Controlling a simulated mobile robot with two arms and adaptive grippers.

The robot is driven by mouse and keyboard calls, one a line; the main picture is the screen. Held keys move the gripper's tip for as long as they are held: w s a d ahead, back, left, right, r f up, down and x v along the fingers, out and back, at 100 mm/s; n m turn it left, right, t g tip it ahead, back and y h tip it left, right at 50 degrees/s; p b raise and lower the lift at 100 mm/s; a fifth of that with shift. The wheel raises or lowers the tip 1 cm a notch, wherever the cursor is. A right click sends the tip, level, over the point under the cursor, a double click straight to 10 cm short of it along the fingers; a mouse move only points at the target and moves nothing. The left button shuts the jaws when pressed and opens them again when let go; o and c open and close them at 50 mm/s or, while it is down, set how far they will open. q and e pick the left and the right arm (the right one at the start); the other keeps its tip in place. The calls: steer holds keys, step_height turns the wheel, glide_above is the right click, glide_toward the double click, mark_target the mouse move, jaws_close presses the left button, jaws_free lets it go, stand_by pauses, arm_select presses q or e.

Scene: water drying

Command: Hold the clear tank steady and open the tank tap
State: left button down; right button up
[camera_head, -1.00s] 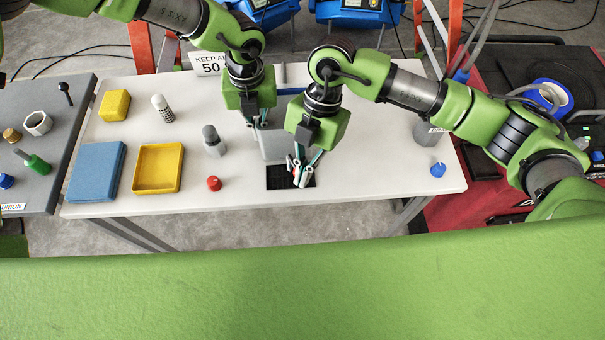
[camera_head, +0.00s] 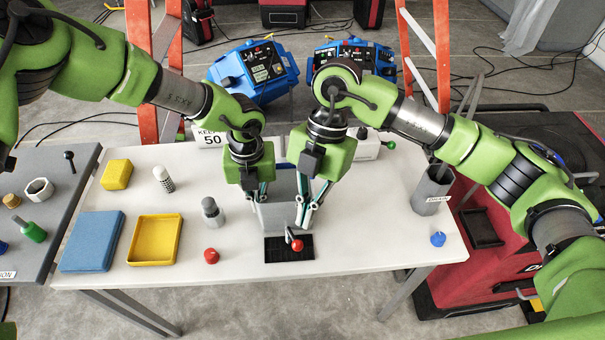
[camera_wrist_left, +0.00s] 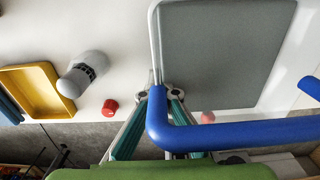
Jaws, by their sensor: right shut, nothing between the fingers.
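The clear tank (camera_head: 283,217) shows as a grey see-through box at the middle of the white table. The tap's red knob (camera_head: 297,245) stands out at the tank's front, over a black grate (camera_head: 277,250). My left gripper (camera_head: 257,196) is at the tank's left edge; its fingertips (camera_wrist_left: 158,94) lie either side of that edge, and contact is unclear. My right gripper (camera_head: 304,222) is shut and empty, just above and behind the red knob; contact is not visible.
A red cap (camera_head: 211,256), a grey-capped bottle (camera_head: 212,212) and a yellow tray (camera_head: 155,240) stand left of the tank. A grey cylinder (camera_head: 433,190) and a blue cap (camera_head: 438,239) are at the right. The table between tank and cylinder is clear.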

steer(key=o, duration=0.7)
steer(key=shift+o, duration=0.2)
steer(key=s+a+n+g+y, duration=0.3)
steer(key=s+a+g+y, duration=0.35)
steer(key=s+a, duration=0.55)
steer(key=s+a+r+m+y, duration=0.35)
steer(key=r+y, duration=0.35)
steer(key=y, duration=0.3)
steer(key=w+d+r+m+t+y, duration=0.1)
steer(key=w+m+t+y, duration=0.4)
steer(key=t, duration=0.3)
steer(key=m+t+h, duration=1.6)
steer(key=m+t, duration=0.2)
steer(key=m, duration=0.3)
glide_toward(298, 244)
steer(key=x, duration=0.7)
steer(key=f+x, duration=0.1)
steer(key=x, duration=0.2)
steer(key=shift+w+f, duration=0.1)
steer(key=shift+w, duration=0.05)
